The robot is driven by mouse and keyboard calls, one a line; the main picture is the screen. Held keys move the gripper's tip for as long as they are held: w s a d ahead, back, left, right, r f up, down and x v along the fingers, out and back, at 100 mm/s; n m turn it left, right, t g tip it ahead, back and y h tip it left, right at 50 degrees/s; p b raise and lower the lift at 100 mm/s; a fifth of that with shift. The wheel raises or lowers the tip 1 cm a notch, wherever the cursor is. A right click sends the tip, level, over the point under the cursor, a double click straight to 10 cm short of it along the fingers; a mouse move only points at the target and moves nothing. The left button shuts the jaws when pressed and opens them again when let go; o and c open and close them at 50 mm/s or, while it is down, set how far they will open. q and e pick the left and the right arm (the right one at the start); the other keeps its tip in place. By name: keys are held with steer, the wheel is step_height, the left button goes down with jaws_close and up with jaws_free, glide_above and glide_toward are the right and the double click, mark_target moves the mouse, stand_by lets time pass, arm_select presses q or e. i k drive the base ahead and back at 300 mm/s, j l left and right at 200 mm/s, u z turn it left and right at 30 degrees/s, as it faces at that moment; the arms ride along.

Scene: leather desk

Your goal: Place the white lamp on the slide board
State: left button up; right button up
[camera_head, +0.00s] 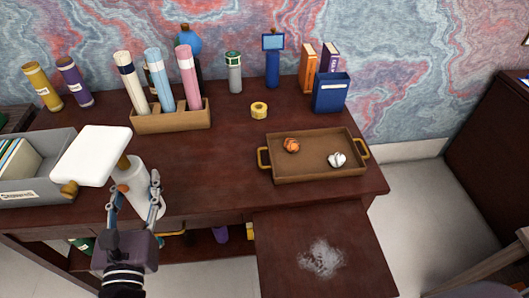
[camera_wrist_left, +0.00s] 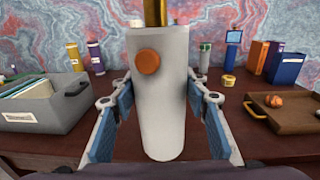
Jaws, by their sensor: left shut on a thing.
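The white lamp (camera_head: 92,155) has a flat rectangular head, a brass neck and a white cylindrical body with an orange knob. My left gripper (camera_head: 135,186) is shut around its body at the left front of the desk. In the left wrist view the body (camera_wrist_left: 163,110) stands upright between the two fingers (camera_wrist_left: 160,98). I cannot tell whether its base touches the desk. The slide board (camera_head: 285,235) sticks out from the desk's front at the lower right, with a whitish patch on it. My right gripper is not in view.
A grey bin (camera_head: 40,190) with files stands left of the lamp. A brown tray (camera_head: 320,174) with an orange ball and a whitish ball lies behind the slide board. Tubes in a wooden holder (camera_head: 170,119) and a yellow tape roll (camera_head: 259,110) stand farther back. The desk's middle is clear.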

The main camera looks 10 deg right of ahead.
mark_target(309, 248)
steer(key=l+u, duration=0.2)
steer(key=l, duration=0.2)
steer(key=k+l+u, duration=0.15)
steer(key=l, duration=0.25)
steer(key=k+l+u, duration=0.2)
steer(key=l, duration=0.2)
steer(key=l+u, duration=0.2)
steer(key=l, duration=0.2)
steer(key=k+l+u, duration=0.2)
steer(key=l, duration=0.15)
steer(key=k+l+u, duration=0.15)
steer(key=l, duration=0.2)
